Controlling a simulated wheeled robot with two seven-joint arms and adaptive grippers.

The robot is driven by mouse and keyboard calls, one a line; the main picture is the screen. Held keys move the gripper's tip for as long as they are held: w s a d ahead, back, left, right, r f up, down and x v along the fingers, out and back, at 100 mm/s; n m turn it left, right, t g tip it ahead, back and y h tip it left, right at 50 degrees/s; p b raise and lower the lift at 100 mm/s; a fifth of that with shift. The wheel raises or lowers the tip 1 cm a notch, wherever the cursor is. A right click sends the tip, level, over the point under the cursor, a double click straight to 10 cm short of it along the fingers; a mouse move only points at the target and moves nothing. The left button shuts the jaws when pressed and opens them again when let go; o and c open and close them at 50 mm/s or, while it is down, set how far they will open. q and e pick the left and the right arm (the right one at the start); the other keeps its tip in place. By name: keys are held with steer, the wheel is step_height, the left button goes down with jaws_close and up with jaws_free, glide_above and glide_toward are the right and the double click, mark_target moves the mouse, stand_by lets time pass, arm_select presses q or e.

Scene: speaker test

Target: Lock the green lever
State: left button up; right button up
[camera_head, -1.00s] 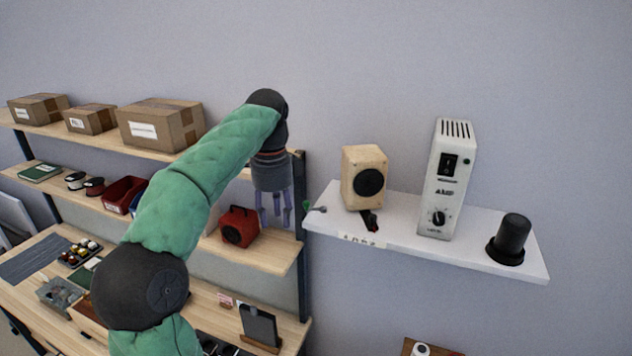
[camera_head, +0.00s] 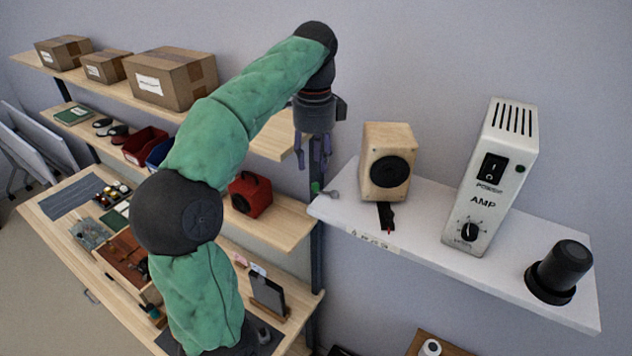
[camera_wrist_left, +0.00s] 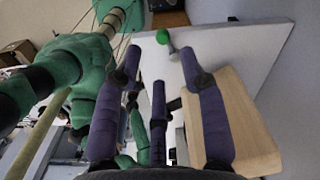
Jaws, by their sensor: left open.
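The green lever (camera_head: 317,188) is a small green knob on a short metallic stem at the left end of the white wall shelf (camera_head: 480,270). In the left wrist view the green knob (camera_wrist_left: 162,36) shows beyond the fingertips, by the shelf edge. My left gripper (camera_head: 314,165) is open and empty, its purple fingers pointing down, just above the lever in the head view. In the left wrist view the open fingers (camera_wrist_left: 158,72) spread around empty space, apart from the knob. My right gripper is not in view.
A wooden speaker (camera_head: 388,163) stands close to the right of the lever, a black switch-like part (camera_head: 386,215) in front of it. A white amp (camera_head: 492,180) and a black cylinder (camera_head: 560,270) stand further right. Wooden shelves with cardboard boxes (camera_head: 172,78) and a red box (camera_head: 250,194) are at left.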

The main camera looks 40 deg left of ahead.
mark_target(315, 183)
arm_select(q)
step_height(315, 183, down, 6)
steer(key=shift+w+r, duration=0.15)
steer(key=shift+r, duration=0.05)
steer(key=shift+f, duration=0.3)
steer(key=shift+w+f, duration=0.1)
steer(key=shift+f, duration=0.4)
